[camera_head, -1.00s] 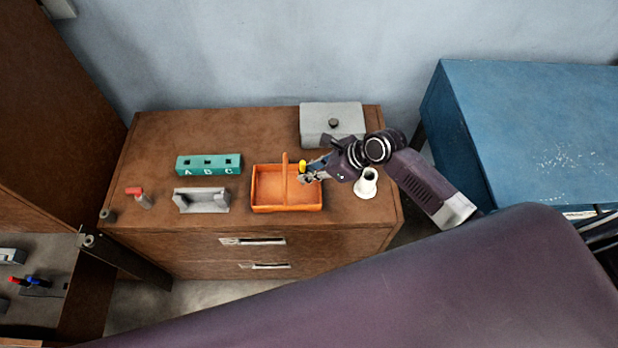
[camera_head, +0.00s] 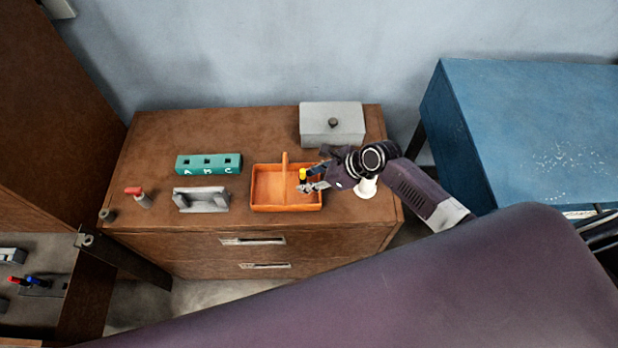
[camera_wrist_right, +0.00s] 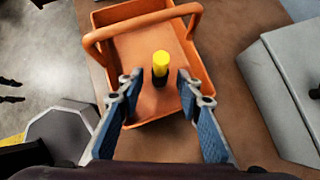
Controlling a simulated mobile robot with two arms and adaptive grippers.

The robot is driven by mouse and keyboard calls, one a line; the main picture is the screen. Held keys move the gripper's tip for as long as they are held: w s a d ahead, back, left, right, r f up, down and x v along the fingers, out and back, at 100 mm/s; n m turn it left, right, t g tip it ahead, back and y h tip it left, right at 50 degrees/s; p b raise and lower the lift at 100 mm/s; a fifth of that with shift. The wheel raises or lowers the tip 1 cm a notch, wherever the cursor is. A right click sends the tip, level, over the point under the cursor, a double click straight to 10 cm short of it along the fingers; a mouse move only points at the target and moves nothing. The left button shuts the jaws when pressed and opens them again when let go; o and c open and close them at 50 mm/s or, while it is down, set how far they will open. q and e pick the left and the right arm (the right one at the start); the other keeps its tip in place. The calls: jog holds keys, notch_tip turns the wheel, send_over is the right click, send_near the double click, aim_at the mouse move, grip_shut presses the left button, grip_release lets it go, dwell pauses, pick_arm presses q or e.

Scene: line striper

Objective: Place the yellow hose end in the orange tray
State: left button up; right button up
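The yellow hose end (camera_head: 303,174) has a yellow top and a dark lower part. It stands roughly upright inside the orange tray (camera_head: 270,207), in the right part of it. It also shows in the right wrist view (camera_wrist_right: 161,63), over the tray floor (camera_wrist_right: 146,55). My right gripper (camera_head: 312,182) is at the tray's right side. In the right wrist view its fingers (camera_wrist_right: 157,85) are spread on either side of the hose end, with gaps showing. The hose end's very bottom is hard to make out. My left gripper is not in view.
The tray's arched handle (camera_head: 285,165) rises left of the hose end. A white cone-shaped piece (camera_head: 367,188) stands under my right wrist. A grey lidded box (camera_head: 332,122) is behind. A teal lettered block (camera_head: 208,164) and grey holder (camera_head: 201,200) are left. Brown top between is clear.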

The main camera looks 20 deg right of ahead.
jog(key=shift+r, duration=0.25)
jog(key=v, duration=1.2)
jog(key=shift+a, duration=0.15)
